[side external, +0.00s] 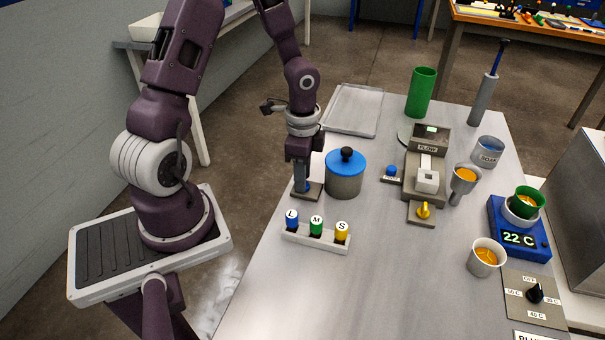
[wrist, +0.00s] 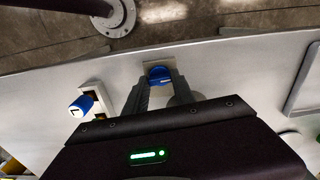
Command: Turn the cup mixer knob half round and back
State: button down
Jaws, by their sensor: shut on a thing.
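My gripper (side external: 302,189) points straight down over a small grey plate (side external: 314,194) at the table's edge nearest my base. In the wrist view, a blue knob (wrist: 159,73) sits between the fingertips of my gripper (wrist: 159,82), which are shut on it. The fingers hide most of the knob in the side view. Right beside it stands a grey pot with a blue lid (side external: 345,160) and a black knob on top. I take the blue knob to be the mixer knob; no label on it is readable.
A rack (side external: 314,239) with blue, green and yellow capped vials marked L, M and S stands in front of the gripper. A tray (side external: 353,110) lies behind. The flow device (side external: 427,165), cups and the 22 C heater (side external: 519,232) are farther right. The front middle is clear.

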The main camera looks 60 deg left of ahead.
dwell(0.3)
jog(key=c, duration=1)
grip_release()
jog(key=shift+c, duration=0.2)
notch_tip(320, 180, up, 7)
jog(key=shift+r, duration=0.1)
